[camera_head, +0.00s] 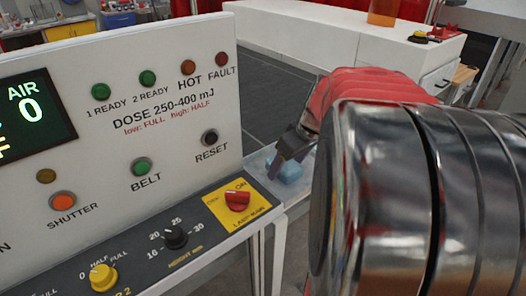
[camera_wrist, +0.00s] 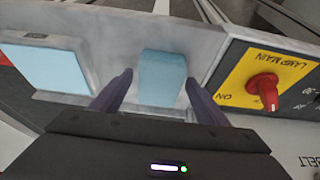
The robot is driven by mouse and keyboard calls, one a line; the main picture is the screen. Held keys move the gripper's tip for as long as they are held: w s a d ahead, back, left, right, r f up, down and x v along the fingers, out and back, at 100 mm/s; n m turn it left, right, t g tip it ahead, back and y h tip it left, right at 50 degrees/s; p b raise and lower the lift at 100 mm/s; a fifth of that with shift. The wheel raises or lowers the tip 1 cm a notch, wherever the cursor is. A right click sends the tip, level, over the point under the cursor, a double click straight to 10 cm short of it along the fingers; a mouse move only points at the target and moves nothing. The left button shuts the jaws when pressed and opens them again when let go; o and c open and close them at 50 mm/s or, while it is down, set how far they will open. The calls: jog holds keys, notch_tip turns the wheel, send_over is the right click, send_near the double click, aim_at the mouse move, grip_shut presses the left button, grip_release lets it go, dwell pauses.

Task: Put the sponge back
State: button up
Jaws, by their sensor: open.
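A light blue sponge (camera_wrist: 162,76) lies on a narrow grey ledge beside the control panel. It also shows in the head view (camera_head: 291,172), partly hidden by my gripper. My gripper (camera_wrist: 160,80) is open, with one dark finger on each side of the sponge. In the wrist view a gap shows between each finger and the sponge. My gripper (camera_head: 277,166) points down at the ledge in the head view. A flat pale blue rectangle (camera_wrist: 45,66) in a light surround lies left of the sponge in the wrist view; I cannot tell what it is.
The control panel (camera_head: 150,130) stands at left, with buttons and knobs. A red lamp switch (camera_head: 238,200) on a yellow plate sits close to the ledge; it is right of the sponge in the wrist view (camera_wrist: 264,88). A white cabinet (camera_head: 330,45) stands behind, across dark floor.

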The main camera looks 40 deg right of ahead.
jog(key=v, duration=1.2)
jog(key=shift+a, duration=0.1)
dwell(0.4)
jog(key=w+a+f+h, duration=0.1)
jog(key=w+a+f, duration=0.1)
jog(key=a, duration=1.2)
jog(key=shift+t+y, duration=0.4)
jog(key=shift+t, duration=0.1)
jog(key=s+a+f, duration=0.2)
jog(key=a, duration=0.2)
jog(key=s+a+f, duration=0.2)
jog(key=a, duration=0.2)
jog(key=s+a+f, duration=0.2)
jog(key=a, duration=0.3)
jog(key=shift+s+a+f, duration=0.1)
jog(key=shift+s+f, duration=0.1)
jog(key=shift+s, duration=0.05)
